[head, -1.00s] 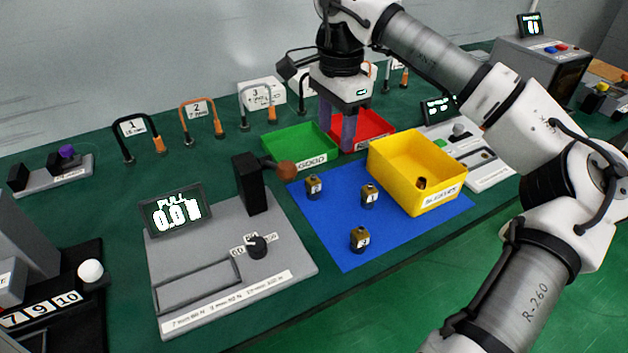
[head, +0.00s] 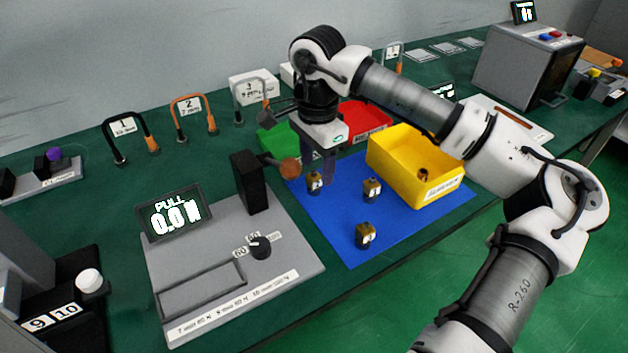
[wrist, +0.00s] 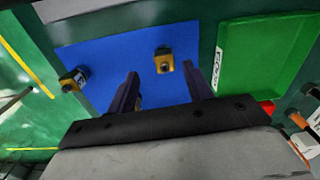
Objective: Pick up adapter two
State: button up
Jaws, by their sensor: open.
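Three small brown-and-gold adapters stand on the blue mat (head: 335,225). One is the back-left adapter (head: 314,183), one the right adapter (head: 371,189), and one the front adapter (head: 365,235). Their number tags are too small to read surely. My gripper (head: 321,178) is open and empty, pointing down close by the back-left adapter. In the wrist view, one adapter (wrist: 163,60) shows ahead of my open fingers (wrist: 162,88), in line with the gap between them. Another adapter (wrist: 73,80) lies further left, outside the fingers.
A yellow bin (head: 395,170) holding another adapter (head: 423,174) stands on the mat's right. Green (head: 272,140) and red (head: 368,118) trays are behind the gripper. The pull tester (head: 215,285), with a black post and brown-knobbed lever (head: 289,168), is close on the left.

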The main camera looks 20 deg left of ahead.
aim_at(314, 171)
jog(key=shift+w+a+f+p, duration=0.1)
jog(key=shift+f+p, duration=0.15)
jog(key=shift+f, duration=0.65)
jog(key=shift+s+a+f+p, duration=0.1)
jog(key=shift+a+f+p, duration=0.1)
jog(key=shift+f, duration=0.7)
jog(key=shift+w+a+f+p, duration=0.1)
jog(key=shift+f+p, duration=0.15)
jog(key=shift+f, duration=0.65)
grip_shut()
